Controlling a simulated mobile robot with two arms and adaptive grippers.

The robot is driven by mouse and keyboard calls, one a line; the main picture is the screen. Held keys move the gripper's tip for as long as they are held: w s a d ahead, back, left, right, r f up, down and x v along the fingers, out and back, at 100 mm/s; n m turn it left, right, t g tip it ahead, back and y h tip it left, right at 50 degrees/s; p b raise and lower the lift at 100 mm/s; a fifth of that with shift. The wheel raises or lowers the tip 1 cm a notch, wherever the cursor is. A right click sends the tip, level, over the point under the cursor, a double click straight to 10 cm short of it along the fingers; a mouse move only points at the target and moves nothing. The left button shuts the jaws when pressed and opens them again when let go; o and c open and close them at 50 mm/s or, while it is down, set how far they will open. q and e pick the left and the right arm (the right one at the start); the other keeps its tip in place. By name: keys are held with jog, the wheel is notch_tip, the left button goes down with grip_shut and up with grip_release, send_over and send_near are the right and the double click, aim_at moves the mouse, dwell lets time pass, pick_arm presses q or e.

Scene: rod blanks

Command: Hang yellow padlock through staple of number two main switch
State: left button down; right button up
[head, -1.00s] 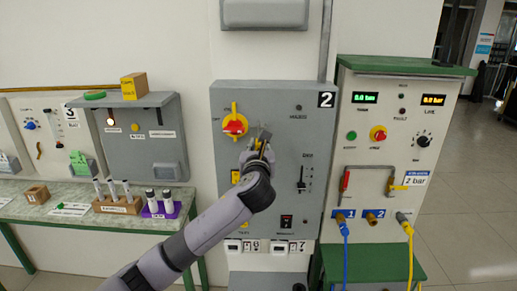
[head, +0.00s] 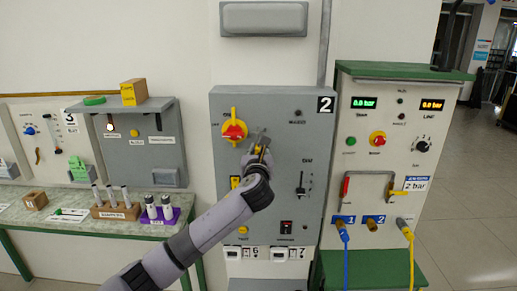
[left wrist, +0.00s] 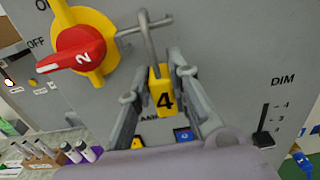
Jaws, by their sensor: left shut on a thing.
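The number two main switch has a red handle (head: 234,131) on a yellow plate, on the grey panel marked 2. In the left wrist view its red handle (left wrist: 80,55) is at the upper left. A yellow padlock (left wrist: 161,88) marked 4 hangs upright between the fingers of my left gripper (head: 258,151), which is shut on its body. Its grey shackle (left wrist: 150,42) points up, just right of the switch. A thin metal bar, apparently the staple (left wrist: 128,31), meets the shackle in this view. I cannot tell whether the shackle passes through it. My right gripper is out of view.
The grey panel (head: 275,107) stands close behind my gripper, with a slider (head: 301,187) to the right. A green-topped cabinet (head: 400,71) with hoses is further right. A bench (head: 135,224) with vials and a yellow box (head: 134,92) on a shelf stand left.

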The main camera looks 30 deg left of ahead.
pick_arm(q)
jog(key=c, duration=1.4)
grip_release()
jog(key=shift+c, duration=0.2)
